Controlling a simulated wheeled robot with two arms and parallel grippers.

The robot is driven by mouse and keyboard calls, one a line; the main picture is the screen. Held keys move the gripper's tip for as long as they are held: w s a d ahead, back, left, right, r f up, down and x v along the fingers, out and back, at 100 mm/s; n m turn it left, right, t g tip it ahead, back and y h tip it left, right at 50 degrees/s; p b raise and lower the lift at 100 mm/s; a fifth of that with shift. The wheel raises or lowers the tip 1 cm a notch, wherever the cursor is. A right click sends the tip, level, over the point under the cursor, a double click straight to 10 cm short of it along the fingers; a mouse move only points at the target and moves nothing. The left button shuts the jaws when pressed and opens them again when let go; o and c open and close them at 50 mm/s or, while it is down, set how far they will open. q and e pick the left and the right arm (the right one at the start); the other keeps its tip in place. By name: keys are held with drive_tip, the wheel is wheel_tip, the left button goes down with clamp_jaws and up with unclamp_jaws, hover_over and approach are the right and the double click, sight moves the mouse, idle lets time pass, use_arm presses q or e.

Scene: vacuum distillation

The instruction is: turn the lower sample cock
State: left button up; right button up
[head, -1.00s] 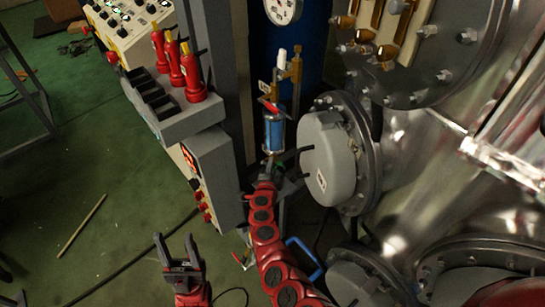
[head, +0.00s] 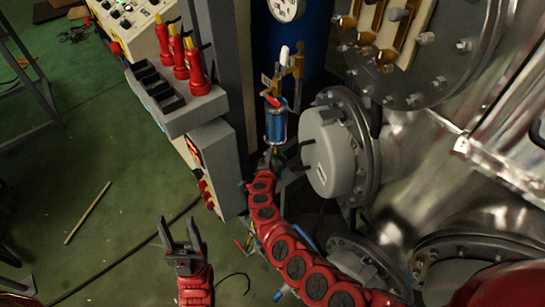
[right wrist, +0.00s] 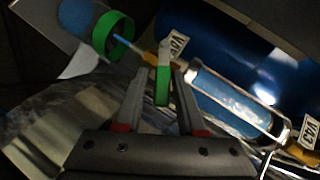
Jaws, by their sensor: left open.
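The lower sample cock has a green lever (right wrist: 162,84) with a pale top. It shows in the right wrist view between the fingers of my right gripper (right wrist: 160,90), with a gap on either side. The fingers are apart; whether they touch the lever is not clear. In the head view my right gripper (head: 274,161) is just below the blue sample cylinder (head: 276,126), and the lower cock is mostly hidden there. The cylinder lies at the right in the right wrist view (right wrist: 235,100). My left gripper (head: 181,248) is open and empty over the floor.
A grey flanged cover (head: 328,152) stands close to the right of the cylinder. A grey control box (head: 215,160) and a holder with red torches (head: 197,75) are at the left. A green ring (right wrist: 113,35) shows in the right wrist view.

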drive_tip(key=shift+w+d+r, duration=0.1)
drive_tip(key=shift+w+r, duration=0.05)
drive_tip(key=shift+r, duration=0.1)
